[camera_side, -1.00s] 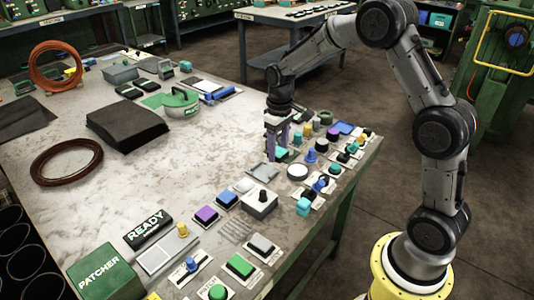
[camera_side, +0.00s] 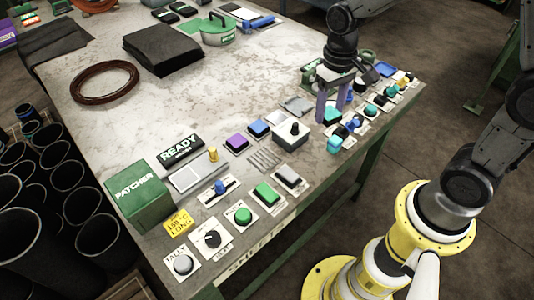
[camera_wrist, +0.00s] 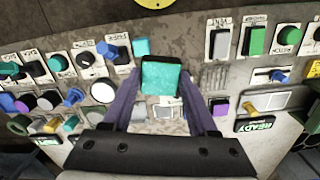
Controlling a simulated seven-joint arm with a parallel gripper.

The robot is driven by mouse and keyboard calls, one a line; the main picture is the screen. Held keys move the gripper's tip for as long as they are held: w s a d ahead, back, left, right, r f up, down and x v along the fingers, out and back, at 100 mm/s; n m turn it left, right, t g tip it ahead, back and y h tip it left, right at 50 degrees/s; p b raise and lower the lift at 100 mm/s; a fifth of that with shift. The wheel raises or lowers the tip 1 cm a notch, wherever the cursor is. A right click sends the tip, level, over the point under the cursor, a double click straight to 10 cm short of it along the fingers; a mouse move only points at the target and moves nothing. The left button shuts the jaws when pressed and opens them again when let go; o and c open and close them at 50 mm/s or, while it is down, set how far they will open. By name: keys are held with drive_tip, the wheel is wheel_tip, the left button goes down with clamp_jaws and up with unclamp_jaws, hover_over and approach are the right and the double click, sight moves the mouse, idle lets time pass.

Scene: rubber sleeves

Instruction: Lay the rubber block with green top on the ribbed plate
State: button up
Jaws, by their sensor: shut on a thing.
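The rubber block with green top (camera_side: 333,116) is between the purple fingers of my gripper (camera_side: 335,112) in the side view. My gripper is shut on it and appears to hold it above the table's right part. In the wrist view the teal-green top of the block (camera_wrist: 161,76) faces the camera between the two fingertips (camera_wrist: 160,92). The ribbed plate (camera_side: 264,159) lies on the table to the left of and nearer than my gripper, with nothing on it. In the wrist view the ribbed plate (camera_wrist: 214,77) is to the right of the block.
Grey (camera_side: 289,176) and green (camera_side: 265,192) blocks sit in front of the plate. Purple (camera_side: 237,142) and blue (camera_side: 258,128) blocks lie behind it. The table's middle is clear.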

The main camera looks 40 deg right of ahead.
drive_tip(key=s+a+n, duration=0.2)
drive_tip(key=s+a, duration=0.2)
drive_tip(key=a, duration=0.4)
hover_over(265, 158)
drive_tip(key=s, duration=0.1)
wheel_tip(265, 158, down, 8)
drive_tip(key=shift+d+r, duration=0.1)
drive_tip(key=shift+r, duration=0.05)
drive_tip(key=shift+w+f, duration=0.45)
drive_tip(key=shift+f, duration=1.7)
drive_tip(key=shift+f, duration=0.1)
drive_tip(key=o, duration=1.4)
drive_tip(key=shift+c, duration=0.2)
